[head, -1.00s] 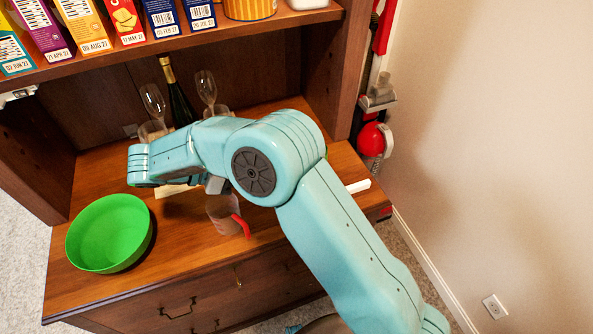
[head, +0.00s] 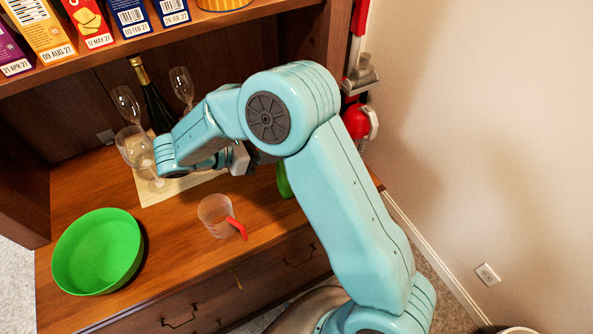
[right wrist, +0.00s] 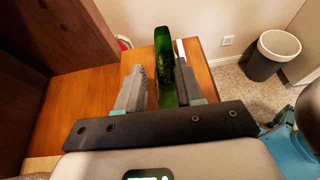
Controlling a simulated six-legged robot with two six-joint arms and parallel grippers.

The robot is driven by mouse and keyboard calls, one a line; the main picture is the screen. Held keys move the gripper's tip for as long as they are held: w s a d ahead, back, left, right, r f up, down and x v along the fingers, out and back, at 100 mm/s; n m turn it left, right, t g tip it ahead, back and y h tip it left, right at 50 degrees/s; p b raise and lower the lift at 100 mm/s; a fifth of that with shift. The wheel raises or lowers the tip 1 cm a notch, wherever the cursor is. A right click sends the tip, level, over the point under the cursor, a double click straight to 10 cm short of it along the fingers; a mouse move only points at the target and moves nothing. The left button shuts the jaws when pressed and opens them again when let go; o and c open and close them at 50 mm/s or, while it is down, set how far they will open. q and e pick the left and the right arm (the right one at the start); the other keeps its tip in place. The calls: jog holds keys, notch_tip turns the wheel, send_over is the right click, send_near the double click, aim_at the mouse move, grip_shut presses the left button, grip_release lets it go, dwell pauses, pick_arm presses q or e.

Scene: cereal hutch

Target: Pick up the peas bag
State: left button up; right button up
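The peas bag is a narrow green shape (right wrist: 165,55) seen edge-on in the right wrist view, standing on the wooden counter. In the head view only a green sliver of it (head: 284,181) shows beside my right arm, which hides the rest. My right gripper (right wrist: 159,68) is open, with its two grey fingers on either side of the bag's line. There is a gap at the left finger; the right finger is close to the bag, and I cannot tell if they touch. The right fingers are hidden in the head view. My left gripper is not in view.
On the counter are a green bowl (head: 97,252), a clear cup with a red handle (head: 216,215), wine glasses (head: 134,147) and a dark bottle (head: 154,103). Cereal boxes (head: 88,22) line the shelf above. A wall is to the right. A bin (right wrist: 273,55) stands on the floor.

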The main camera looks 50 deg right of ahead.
jog(key=shift+s+d, duration=0.3)
jog(key=shift+d, duration=0.05)
jog(key=x, duration=0.5)
jog(key=shift+s+d+f+p, duration=0.1)
jog(key=shift+s+f+p, duration=0.1)
jog(key=shift+s+p, duration=0.15)
jog(key=shift+w+f, duration=0.1)
jog(key=shift+w, duration=0.1)
jog(key=shift+s, duration=0.15)
grip_shut()
dwell(0.5)
